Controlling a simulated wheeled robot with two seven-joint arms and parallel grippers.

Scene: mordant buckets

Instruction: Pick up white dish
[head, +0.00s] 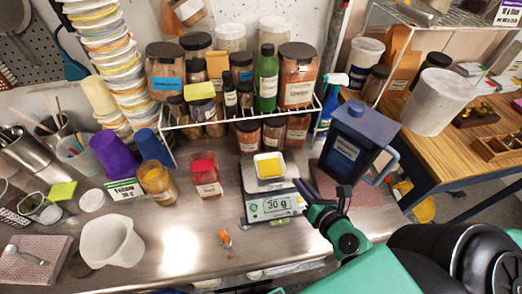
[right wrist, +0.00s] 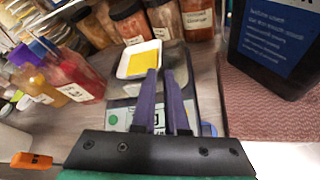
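The white dish (head: 281,172) holds yellow powder and sits on the pan of a digital scale (head: 271,208) that reads 30 g. In the right wrist view, the dish (right wrist: 126,68) is just beyond my fingertips. My left gripper is not in view.
A dark blue jug (head: 353,143) stands close to the right of the scale. A wire shelf with jars (head: 297,80) is behind it. A red jar (head: 205,176) and an amber jar (head: 157,183) stand left. The steel bench in front is mostly clear, with an orange clip (head: 225,238).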

